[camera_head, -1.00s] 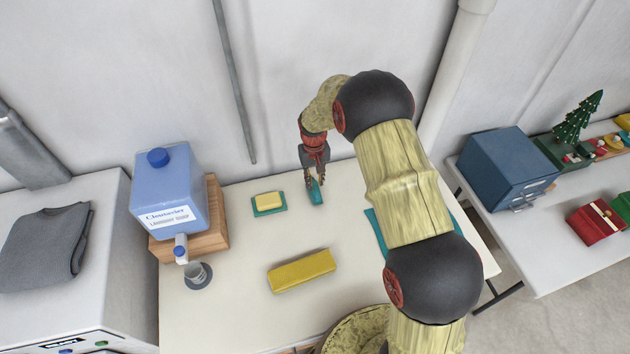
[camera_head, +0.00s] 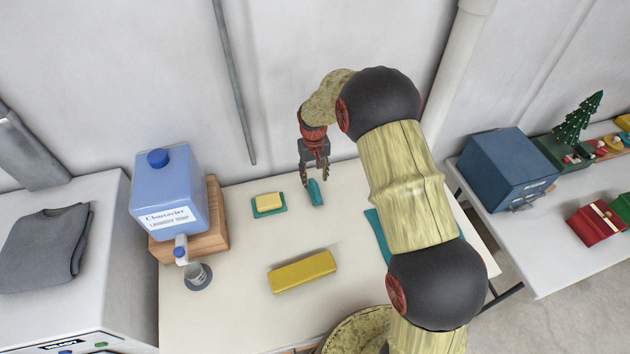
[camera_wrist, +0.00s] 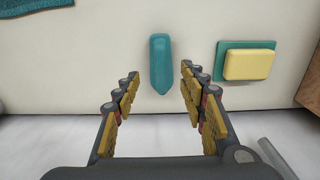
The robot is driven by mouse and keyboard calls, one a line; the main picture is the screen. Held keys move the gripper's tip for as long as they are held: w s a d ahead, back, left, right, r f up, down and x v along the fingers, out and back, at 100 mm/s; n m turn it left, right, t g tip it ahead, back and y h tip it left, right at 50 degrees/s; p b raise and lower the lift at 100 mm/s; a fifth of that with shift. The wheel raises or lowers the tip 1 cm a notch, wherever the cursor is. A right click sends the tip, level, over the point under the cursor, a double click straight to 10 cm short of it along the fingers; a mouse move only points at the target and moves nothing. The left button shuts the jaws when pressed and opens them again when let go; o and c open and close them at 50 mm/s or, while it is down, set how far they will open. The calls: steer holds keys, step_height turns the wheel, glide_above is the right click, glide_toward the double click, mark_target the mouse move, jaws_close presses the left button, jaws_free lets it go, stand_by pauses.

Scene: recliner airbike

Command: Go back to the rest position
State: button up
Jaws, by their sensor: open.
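My gripper (camera_head: 315,184) is open above the back of the white table (camera_head: 235,300). In the wrist view my gripper (camera_wrist: 158,90) shows its two fingers spread wide with nothing between the tips.
A yellow block on a teal pad (camera_head: 269,201) lies left of my gripper, and a longer yellow block (camera_head: 302,271) lies nearer. A blue jug (camera_head: 168,190) on a wooden stand is at left, with a grey cup (camera_head: 197,275) below its spout. The wall is close behind.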

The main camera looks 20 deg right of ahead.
step_height(320, 180, up, 9)
stand_by(0.3)
steer(key=s+r+t+b, duration=0.2)
steer(key=s+r+b, duration=0.2)
steer(key=s, duration=1.3)
steer(key=s+r+t+b, duration=0.3)
steer(key=s+b, duration=0.7)
steer(key=s, duration=0.7)
step_height(320, 180, up, 2)
steer(key=shift+r+t, duration=0.2)
steer(key=shift+t, duration=0.1)
steer(key=shift+s, duration=0.1)
steer(key=shift+c, duration=0.6)
